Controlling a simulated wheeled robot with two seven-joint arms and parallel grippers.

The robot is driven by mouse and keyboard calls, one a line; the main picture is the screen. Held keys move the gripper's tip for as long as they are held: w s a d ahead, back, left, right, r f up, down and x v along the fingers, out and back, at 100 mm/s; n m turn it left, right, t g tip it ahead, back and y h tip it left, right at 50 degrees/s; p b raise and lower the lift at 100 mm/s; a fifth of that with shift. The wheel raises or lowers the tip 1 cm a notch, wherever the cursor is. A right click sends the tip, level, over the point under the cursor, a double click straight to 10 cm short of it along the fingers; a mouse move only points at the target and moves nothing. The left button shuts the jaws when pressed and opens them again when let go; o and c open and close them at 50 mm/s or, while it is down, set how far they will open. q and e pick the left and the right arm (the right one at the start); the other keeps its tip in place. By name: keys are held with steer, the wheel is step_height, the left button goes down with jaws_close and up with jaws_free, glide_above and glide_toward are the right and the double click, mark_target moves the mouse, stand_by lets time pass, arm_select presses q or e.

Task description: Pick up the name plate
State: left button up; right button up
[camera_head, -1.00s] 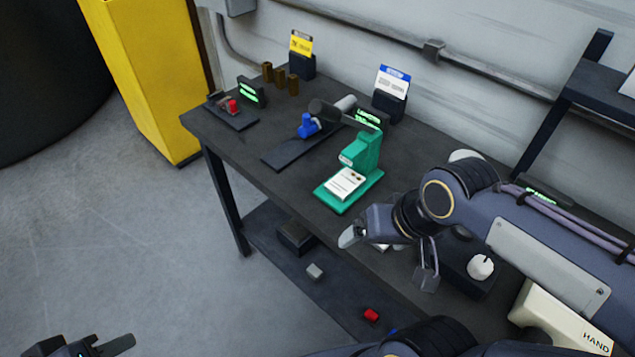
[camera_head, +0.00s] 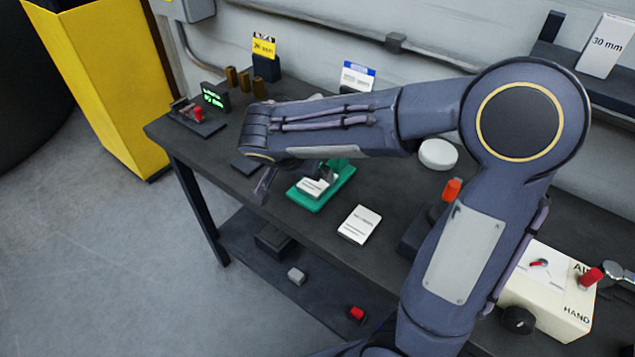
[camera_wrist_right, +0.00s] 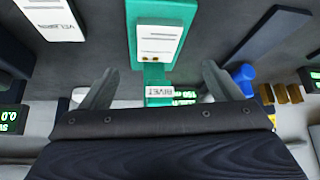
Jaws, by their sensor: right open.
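A white plate (camera_head: 313,187) with dark printed lines lies on the base of the green rivet press (camera_head: 307,200). The plate (camera_wrist_right: 160,38) and the press label "RIVET" also show in the right wrist view. A second white plate (camera_head: 360,224) with printed text lies flat on the table to the right of the press; it shows at the upper left of the right wrist view (camera_wrist_right: 50,20). I cannot tell which is the name plate. My right gripper (camera_wrist_right: 160,85) is open and empty, its fingers spread either side of the press. My forearm partly hides the press in the head view. My left gripper is out of view.
A lower shelf (camera_head: 320,300) carries small blocks. Bare tabletop surrounds the second plate.

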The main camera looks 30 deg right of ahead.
mark_target(314, 184)
steer(key=x, duration=0.3)
steer(key=p+x, duration=0.1)
steer(key=x, duration=0.3)
steer(key=shift+s+d+f, duration=0.15)
steer(key=shift+f, duration=0.2)
steer(key=c, duration=1.2)
